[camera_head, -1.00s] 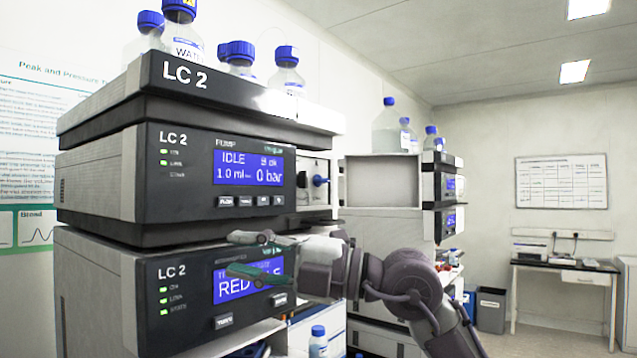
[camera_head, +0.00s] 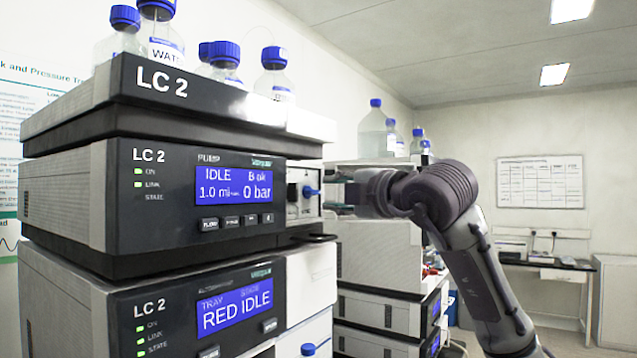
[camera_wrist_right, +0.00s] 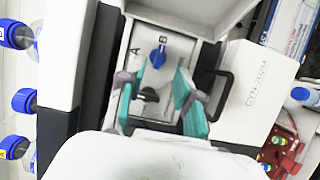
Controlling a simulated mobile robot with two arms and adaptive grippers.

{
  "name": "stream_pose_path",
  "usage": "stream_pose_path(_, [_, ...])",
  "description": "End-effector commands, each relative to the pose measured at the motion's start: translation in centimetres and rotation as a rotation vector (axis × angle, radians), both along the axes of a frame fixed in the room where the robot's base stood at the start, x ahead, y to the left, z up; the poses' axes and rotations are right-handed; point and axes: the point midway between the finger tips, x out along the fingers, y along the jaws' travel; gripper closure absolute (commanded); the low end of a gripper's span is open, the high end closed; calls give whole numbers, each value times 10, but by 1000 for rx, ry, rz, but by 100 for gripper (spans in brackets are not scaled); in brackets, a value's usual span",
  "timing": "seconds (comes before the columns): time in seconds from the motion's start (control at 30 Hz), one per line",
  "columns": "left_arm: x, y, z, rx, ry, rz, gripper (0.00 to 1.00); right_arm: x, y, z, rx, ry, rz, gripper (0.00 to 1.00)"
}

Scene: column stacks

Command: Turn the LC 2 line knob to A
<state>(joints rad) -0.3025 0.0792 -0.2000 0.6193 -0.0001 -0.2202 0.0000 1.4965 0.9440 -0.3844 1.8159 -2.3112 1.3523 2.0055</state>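The LC 2 line knob (camera_head: 309,191) is a small blue knob on the light panel at the right end of the LC 2 pump unit. In the wrist view the knob (camera_wrist_right: 158,56) lies beyond the fingertips, with an "A" mark to its left and a "B" mark just above it. Its handle points towards the B mark. My right gripper (camera_head: 336,194) is open just right of the knob, with its fingers towards the panel. I see no contact with the knob. My left gripper is out of view.
The pump unit (camera_head: 120,200) sits above a second LC 2 unit (camera_head: 95,290) with a "RED IDLE" display. Blue-capped bottles (camera_head: 274,75) stand on top. Another instrument stack (camera_head: 385,245) stands behind my right arm. A black bracket (camera_wrist_right: 222,95) is right of the fingers.

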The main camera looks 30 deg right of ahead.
Motion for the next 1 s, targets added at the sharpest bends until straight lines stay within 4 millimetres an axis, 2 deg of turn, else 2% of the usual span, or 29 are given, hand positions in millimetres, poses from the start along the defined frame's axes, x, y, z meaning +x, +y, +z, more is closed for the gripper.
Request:
stream_pose_path(0.03, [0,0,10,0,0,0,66,11,0,4,1,4,0,66])
stream_pose_path(0.1, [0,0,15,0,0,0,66,24,0,3,0,3,1,66])
stream_pose_path(0.3, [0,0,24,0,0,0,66,47,0,2,0,1,1,66])
stream_pose_path(0.67, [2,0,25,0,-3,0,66,53,0,0,-1,-1,1,66])
stream_pose_path(0.7, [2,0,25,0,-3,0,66,53,0,0,-1,-1,1,67])
stream_pose_path(0.9, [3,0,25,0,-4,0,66,53,0,0,0,-1,1,100])
stream_pose_path(1.0, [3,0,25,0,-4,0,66,53,0,0,0,0,1,100])
